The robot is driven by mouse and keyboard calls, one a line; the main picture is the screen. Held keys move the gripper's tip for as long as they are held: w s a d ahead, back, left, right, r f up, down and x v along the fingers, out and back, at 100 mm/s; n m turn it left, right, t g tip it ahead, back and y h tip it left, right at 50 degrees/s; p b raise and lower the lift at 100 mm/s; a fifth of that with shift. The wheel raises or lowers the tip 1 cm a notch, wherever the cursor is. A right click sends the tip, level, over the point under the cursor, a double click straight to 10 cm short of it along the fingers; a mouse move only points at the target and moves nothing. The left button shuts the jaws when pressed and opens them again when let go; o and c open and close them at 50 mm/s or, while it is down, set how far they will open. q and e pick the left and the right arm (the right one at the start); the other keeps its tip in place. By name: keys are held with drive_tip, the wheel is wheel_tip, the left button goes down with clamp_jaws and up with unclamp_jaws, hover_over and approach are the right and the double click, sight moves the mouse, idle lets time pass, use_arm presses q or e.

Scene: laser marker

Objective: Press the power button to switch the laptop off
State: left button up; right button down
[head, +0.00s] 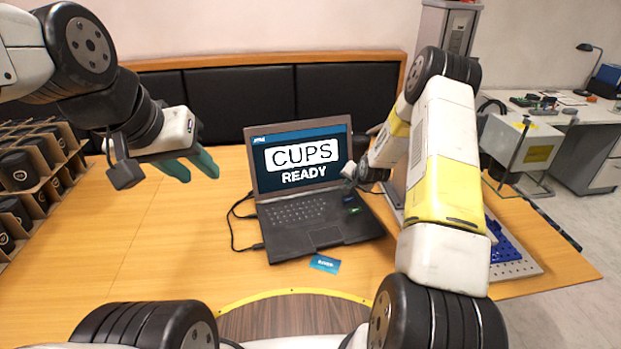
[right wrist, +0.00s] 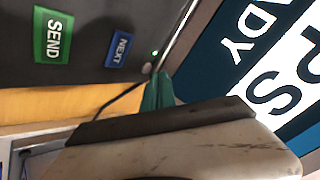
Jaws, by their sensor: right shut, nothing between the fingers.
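The open black laptop (head: 312,237) stands on the table, and its lit screen (head: 303,178) reads "CUPS READY". In the right wrist view, a small green light (right wrist: 154,52) shows near the hinge, beside the blue NEXT label (right wrist: 120,50) and green SEND label (right wrist: 53,36). I cannot tell the power button's outline from this light. My right gripper (right wrist: 160,84) is shut and empty, its teal fingertips close to the light at the keyboard deck's edge; contact cannot be told. My left gripper (head: 201,176) is open and empty, above the table left of the laptop.
A blue card (head: 324,264) lies in front of the laptop. A cable (head: 233,225) runs along its left side. A divided box with dark cups (head: 45,160) stands at the far left. The table between box and laptop is clear.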

drive_tip(key=shift+f, duration=0.15)
drive_tip(key=shift+f, duration=0.3)
drive_tip(key=shift+f, duration=0.1)
idle(0.6)
drive_tip(key=shift+r, duration=0.55)
drive_tip(key=shift+r, duration=0.15)
drive_tip(key=shift+r, duration=2.85)
